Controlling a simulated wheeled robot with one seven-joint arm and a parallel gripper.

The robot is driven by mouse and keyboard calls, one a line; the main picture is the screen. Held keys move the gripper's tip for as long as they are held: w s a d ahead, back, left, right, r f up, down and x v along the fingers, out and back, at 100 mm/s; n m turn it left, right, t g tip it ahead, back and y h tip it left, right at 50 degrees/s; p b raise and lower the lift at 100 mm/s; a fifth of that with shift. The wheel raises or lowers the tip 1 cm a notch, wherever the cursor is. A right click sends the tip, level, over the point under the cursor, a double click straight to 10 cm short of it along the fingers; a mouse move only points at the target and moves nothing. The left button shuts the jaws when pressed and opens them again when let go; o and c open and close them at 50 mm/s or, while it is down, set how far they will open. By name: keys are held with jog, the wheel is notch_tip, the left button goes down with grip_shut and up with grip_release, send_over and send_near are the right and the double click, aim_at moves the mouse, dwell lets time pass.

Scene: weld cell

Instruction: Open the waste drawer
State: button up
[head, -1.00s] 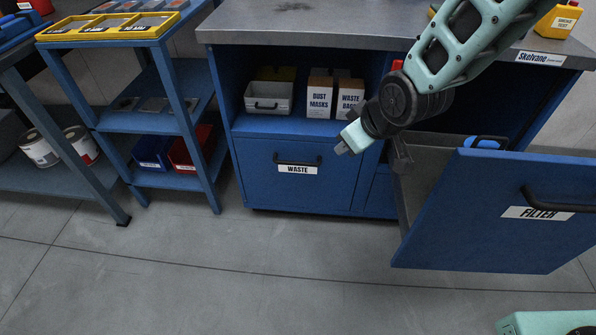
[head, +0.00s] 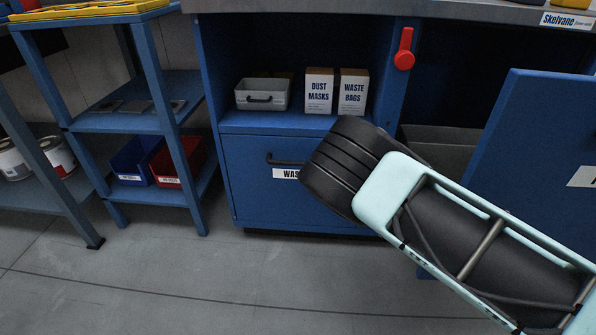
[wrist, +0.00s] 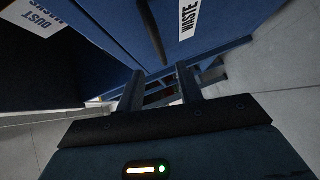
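The blue waste drawer (head: 252,192) is shut in the lower cabinet. Its white label (head: 285,174) is partly hidden behind my arm, as is the right end of its black bar handle (head: 283,160). In the wrist view the drawer front (wrist: 215,20) fills the top right, with the handle (wrist: 150,30) running down towards my fingertips and the label (wrist: 188,18) to its right. My gripper (wrist: 158,78) has its two fingers apart with nothing between them, and the handle is ahead of them. The gripper is hidden behind my arm in the head view.
A red lever (head: 404,50) is on the cabinet post. A grey bin (head: 262,95) and boxes (head: 319,90) fill the open shelf. A blue rack (head: 170,121) stands left. The floor (head: 190,285) in front is clear.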

aim_at(300, 165)
jog(key=shift+b+x, duration=1.9)
jog(key=shift+x, duration=3.85)
jog(key=shift+c, duration=0.4)
grip_shut()
